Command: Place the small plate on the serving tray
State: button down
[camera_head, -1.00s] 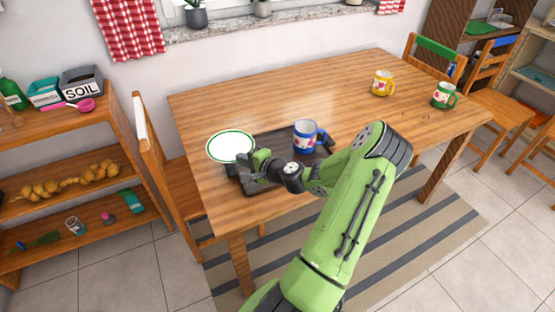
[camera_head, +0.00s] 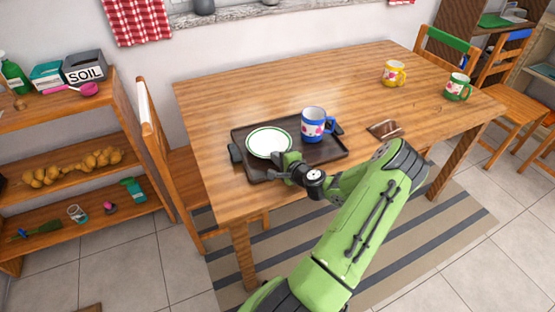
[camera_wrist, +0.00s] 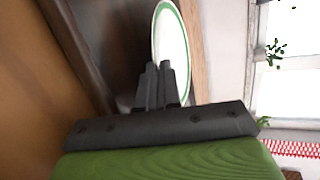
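The small plate (camera_head: 269,142), white with a green rim, is level over the left part of the dark serving tray (camera_head: 250,174). I cannot tell whether its underside touches the tray. My gripper (camera_head: 283,168) is at the plate's near right edge. In the wrist view the fingers (camera_wrist: 158,84) are close together on the rim of the plate (camera_wrist: 172,45). The tray lies on the table's near left part, and its dark surface also shows in the wrist view (camera_wrist: 105,40).
A blue mug (camera_head: 313,125) stands on the tray right of the plate. A small brown item (camera_head: 384,129) lies right of the tray. A yellow mug (camera_head: 394,74) and a green mug (camera_head: 457,87) stand farther right. The wooden table's (camera_head: 240,95) back left is clear.

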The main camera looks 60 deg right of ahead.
jog(key=shift+f, duration=0.15)
jog(key=c, duration=1.6)
grip_release()
